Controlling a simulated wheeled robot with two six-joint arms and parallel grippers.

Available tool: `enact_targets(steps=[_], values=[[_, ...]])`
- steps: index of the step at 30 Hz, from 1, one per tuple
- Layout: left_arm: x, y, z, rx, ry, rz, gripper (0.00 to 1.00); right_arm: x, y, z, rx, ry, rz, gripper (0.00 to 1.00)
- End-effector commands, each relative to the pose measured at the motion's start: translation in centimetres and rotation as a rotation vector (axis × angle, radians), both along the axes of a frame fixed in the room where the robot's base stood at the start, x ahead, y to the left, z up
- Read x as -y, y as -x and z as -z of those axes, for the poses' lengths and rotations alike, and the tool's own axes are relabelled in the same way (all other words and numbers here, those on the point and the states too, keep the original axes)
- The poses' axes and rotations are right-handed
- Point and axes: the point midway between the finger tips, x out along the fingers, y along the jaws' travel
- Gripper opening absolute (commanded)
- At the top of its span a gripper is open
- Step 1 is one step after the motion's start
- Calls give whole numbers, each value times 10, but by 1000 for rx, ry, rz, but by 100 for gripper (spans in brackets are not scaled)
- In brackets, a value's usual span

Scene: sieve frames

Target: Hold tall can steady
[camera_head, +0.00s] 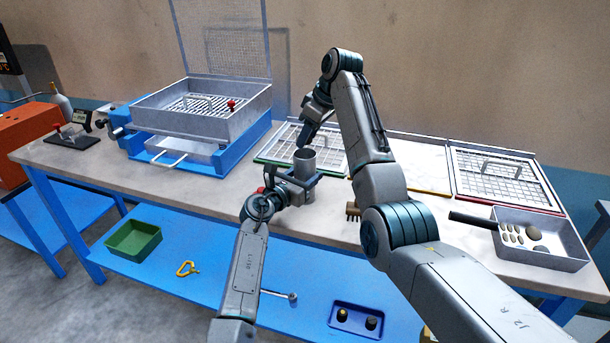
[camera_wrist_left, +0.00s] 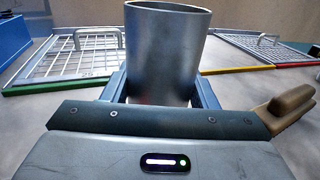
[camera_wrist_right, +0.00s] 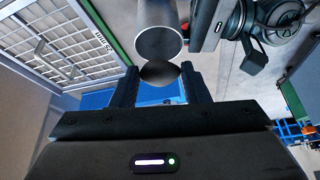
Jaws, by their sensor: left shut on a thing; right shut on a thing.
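The tall can (camera_head: 304,164) is a grey metal cylinder with an open top. It stands upright near the table's front edge. My left gripper (camera_head: 301,184) is shut around its sides; the left wrist view shows the can (camera_wrist_left: 165,50) between the fingers. My right gripper (camera_head: 304,142) points down just above the can's mouth. In the right wrist view it is shut on a dark rounded stone (camera_wrist_right: 160,73), close by the can's rim (camera_wrist_right: 158,42). The can's inside bottom is hidden, and I cannot tell whether its base touches the table.
Framed sieves (camera_head: 500,178) lie along the table's back, and a metal sieve box (camera_head: 200,108) stands at left. A brush (camera_head: 352,210) lies right of the can. A metal tray (camera_head: 565,245) with several stones is at far right. A lower blue shelf holds a green bin (camera_head: 133,239).

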Motion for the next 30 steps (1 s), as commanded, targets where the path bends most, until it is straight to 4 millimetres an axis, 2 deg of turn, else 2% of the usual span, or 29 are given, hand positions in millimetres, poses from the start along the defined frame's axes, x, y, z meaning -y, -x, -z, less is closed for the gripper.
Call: enact_targets(steps=[8, 9, 12, 23, 26, 30], values=[[0, 0, 0, 0, 0, 0, 0, 0, 0, 1, 0, 0, -1, 18], [0, 0, 0, 0, 0, 0, 0, 0, 0, 1, 0, 0, -1, 47], [0, 0, 0, 0, 0, 0, 0, 0, 0, 1, 0, 0, 0, 67], [0, 0, 0, 0, 0, 0, 0, 2, 1, -3, 1, 0, 0, 67], [0, 0, 0, 0, 0, 0, 0, 6, 3, -14, 2, 0, 0, 67], [0, 0, 0, 0, 0, 0, 0, 16, 8, -41, 5, 0, 1, 67]])
